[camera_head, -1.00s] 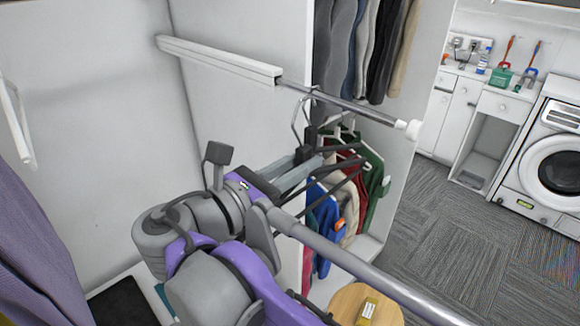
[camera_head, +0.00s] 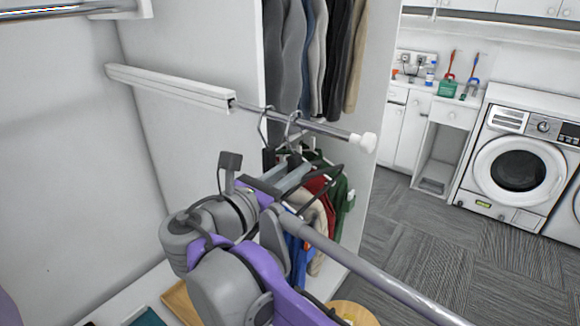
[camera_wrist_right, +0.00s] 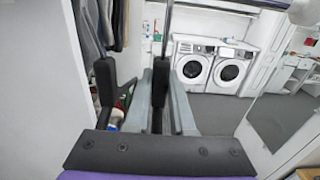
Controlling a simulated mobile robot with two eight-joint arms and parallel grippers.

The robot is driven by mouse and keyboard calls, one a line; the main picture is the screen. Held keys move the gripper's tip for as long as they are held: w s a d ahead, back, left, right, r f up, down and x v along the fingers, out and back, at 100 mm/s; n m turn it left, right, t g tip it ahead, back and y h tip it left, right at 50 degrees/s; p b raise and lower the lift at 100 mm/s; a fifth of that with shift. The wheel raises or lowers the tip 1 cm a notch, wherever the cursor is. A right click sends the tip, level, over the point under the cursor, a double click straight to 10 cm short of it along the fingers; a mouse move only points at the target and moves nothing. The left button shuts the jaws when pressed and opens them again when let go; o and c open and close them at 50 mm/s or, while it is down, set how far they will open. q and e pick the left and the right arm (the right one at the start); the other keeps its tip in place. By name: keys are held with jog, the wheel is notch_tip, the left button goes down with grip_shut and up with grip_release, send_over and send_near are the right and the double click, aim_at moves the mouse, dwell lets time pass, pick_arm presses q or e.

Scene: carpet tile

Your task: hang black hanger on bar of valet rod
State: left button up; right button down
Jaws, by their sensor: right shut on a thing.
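The valet rod has a white housing (camera_head: 170,85) on the closet panel and a metal bar (camera_head: 325,128) ending in a white knob (camera_head: 369,142). My right gripper (camera_head: 286,173) is just below the bar, shut on a black hanger (camera_head: 322,205). In the right wrist view its dark neck (camera_wrist_right: 159,90) stands between the grey fingers. Two wire hooks reach up to the bar, with a second dark neck (camera_wrist_right: 104,85) left of the fingers. I cannot tell which hook is the held hanger's, or whether it is over the bar. My left gripper is out of view.
Hung clothes (camera_head: 325,60) are behind the bar, and more (camera_head: 310,230) hang below. A thick grey rail (camera_head: 375,270) runs diagonally in front, close to my right arm. A washing machine (camera_head: 520,160) stands at the right, with open floor before it.

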jog(key=shift+f, duration=0.15)
jog(key=shift+w, duration=0.1)
jog(key=c, duration=0.7)
grip_release()
